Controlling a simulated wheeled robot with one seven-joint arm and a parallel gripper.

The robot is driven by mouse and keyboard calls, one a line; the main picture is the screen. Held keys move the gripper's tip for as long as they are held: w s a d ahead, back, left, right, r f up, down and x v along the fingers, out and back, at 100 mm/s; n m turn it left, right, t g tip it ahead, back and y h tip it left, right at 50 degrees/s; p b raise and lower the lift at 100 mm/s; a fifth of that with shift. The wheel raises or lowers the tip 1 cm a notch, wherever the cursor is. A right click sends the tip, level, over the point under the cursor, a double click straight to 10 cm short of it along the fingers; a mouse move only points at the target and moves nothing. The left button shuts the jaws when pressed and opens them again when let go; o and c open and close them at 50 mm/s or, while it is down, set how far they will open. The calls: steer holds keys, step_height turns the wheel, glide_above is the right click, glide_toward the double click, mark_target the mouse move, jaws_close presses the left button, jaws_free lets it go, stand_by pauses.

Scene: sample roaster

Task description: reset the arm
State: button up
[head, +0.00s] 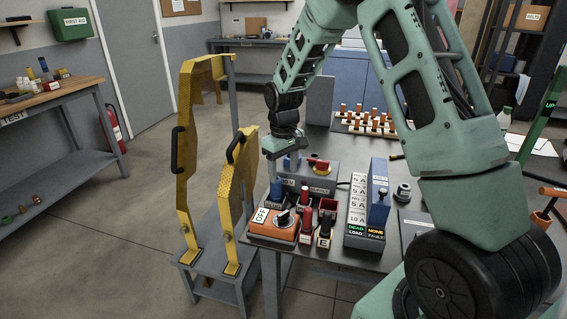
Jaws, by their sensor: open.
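My arm reaches in from the upper right and bends down over the table (335,262). My gripper (281,170) hangs at the table's left side, fingers down, above and behind the orange switch box (272,232). It is open. Something blue shows by the fingertips; I cannot tell whether they touch it. A grey control box (318,187) with a red knob stands just right of the gripper. My forearm hides part of the table's right side.
Yellow guard panels (197,140) stand close on the left. Red and black plugs (305,212), a blue-topped panel (377,195) and a rack of orange-topped pegs (362,125) crowd the table. Open floor (120,235) lies left, before the test bench (60,98).

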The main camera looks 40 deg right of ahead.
steer(key=shift+r, duration=0.9)
steer(key=s+a+r+n+p, duration=0.1)
steer(key=s+a+r, duration=0.25)
steer(key=a, duration=0.35)
steer(key=s+a+r+n, duration=0.1)
steer(key=s+a+r, duration=0.1)
steer(key=s+a, duration=0.35)
steer(key=s+a+r+n+p, duration=0.1)
steer(key=s+a+r, duration=0.15)
steer(key=a, duration=0.55)
steer(key=s+a+r+n, duration=0.1)
steer(key=s+a, duration=0.2)
steer(key=s, duration=0.6)
steer(key=s+a+r+n, duration=0.1)
steer(key=s+a+n, duration=0.1)
steer(key=s, duration=0.8)
steer(key=shift+s+a+y+p, duration=0.2)
steer(key=shift+a+y+p, duration=0.1)
steer(key=shift+a+p, duration=0.2)
